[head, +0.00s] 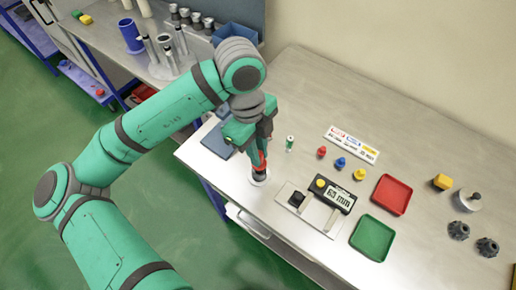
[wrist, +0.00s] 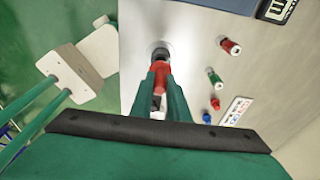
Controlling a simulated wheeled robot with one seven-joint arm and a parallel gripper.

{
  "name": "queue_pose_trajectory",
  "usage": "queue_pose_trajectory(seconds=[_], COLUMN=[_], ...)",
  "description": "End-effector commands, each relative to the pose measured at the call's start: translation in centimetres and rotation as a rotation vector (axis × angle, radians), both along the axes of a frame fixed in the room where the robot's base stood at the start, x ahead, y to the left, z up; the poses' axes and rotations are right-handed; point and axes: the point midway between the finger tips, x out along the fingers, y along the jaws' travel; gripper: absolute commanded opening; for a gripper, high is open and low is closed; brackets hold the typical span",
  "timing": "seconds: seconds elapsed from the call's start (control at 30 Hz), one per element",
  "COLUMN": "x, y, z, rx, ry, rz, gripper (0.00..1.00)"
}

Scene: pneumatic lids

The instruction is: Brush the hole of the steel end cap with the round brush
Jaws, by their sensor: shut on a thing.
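The round brush (head: 261,160) has a red handle and a dark lower end, and it stands roughly upright in my gripper (head: 258,145). The wrist view shows the gripper (wrist: 160,88) shut around the red brush (wrist: 160,72), with the fingers on both sides. The steel end cap (head: 259,182) is a pale round piece at the table's front left edge, directly under the brush. In the wrist view only a little of it shows around the dark brush end. Its hole is covered, and I cannot tell how deep the bristles sit.
A green-and-white cylinder (head: 290,143) stands right of the gripper, near red (head: 321,152), blue (head: 340,163) and yellow (head: 359,174) pieces.

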Motion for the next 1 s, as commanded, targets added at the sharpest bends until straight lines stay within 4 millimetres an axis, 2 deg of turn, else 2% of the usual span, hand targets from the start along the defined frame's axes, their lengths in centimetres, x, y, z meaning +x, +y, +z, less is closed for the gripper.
queue_pose_trajectory(seconds=[0.57,1.0], x=[0.0,0.0], y=[0.0,0.0], z=[2.0,0.3], rx=[0.0,-0.001], ry=[0.0,0.001], rz=[-0.001,0.001], gripper=[0.0,0.0])
